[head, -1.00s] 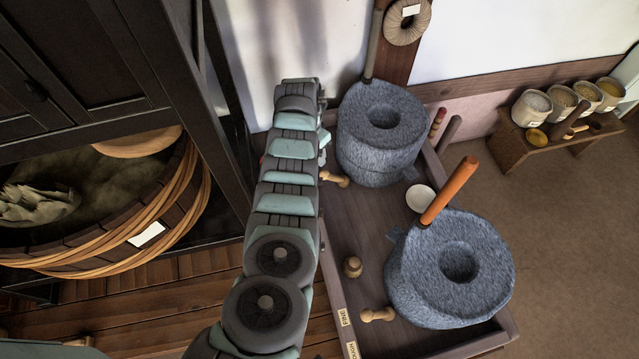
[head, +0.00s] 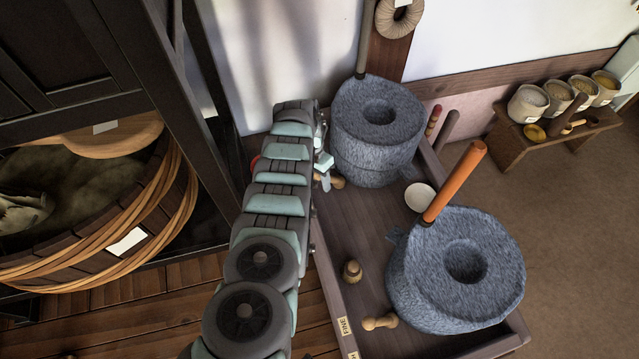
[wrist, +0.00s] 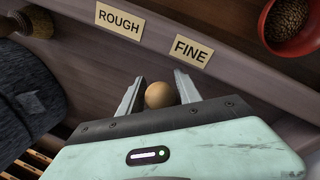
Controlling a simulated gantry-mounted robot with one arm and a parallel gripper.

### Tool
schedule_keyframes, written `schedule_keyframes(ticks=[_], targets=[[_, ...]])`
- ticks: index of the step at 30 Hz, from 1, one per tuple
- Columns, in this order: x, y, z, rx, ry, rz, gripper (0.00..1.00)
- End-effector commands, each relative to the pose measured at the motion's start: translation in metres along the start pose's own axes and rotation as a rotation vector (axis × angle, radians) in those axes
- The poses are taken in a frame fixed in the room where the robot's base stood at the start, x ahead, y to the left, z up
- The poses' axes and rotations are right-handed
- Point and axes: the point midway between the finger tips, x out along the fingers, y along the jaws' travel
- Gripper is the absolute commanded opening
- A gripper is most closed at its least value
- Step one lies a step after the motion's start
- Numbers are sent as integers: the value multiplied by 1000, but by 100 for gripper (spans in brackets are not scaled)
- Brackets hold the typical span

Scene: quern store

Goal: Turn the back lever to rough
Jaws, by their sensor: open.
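The back quern (head: 378,125) is a blue-grey stone mill at the tray's far end. Its back lever (head: 337,182) is a short wooden peg with a rounded end, sticking out at the quern's lower left. My gripper (head: 325,176) is at this lever, partly hidden by my arm. In the wrist view, my gripper (wrist: 158,90) is open, with its fingers on either side of the lever's round knob (wrist: 160,95); contact is unclear. Beyond the knob are the labels ROUGH (wrist: 118,22) and FINE (wrist: 191,51). The knob appears nearer FINE.
The front quern (head: 455,270) has an orange handle (head: 455,182) and its own peg lever (head: 380,322). A small brush (head: 352,271) and a white bowl (head: 419,197) are on the tray. A red bowl of grain (wrist: 292,22) is beyond the FINE label.

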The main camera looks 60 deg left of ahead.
Motion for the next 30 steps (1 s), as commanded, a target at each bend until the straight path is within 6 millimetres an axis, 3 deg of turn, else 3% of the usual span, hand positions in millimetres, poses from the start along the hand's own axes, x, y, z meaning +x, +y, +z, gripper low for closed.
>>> schedule_keyframes(ticks=[8,22,30], targets=[[1,0,0,0,1,-1,39],[1,0,0,0,0,-1,1],[1,0,0,0,0,0,0]])
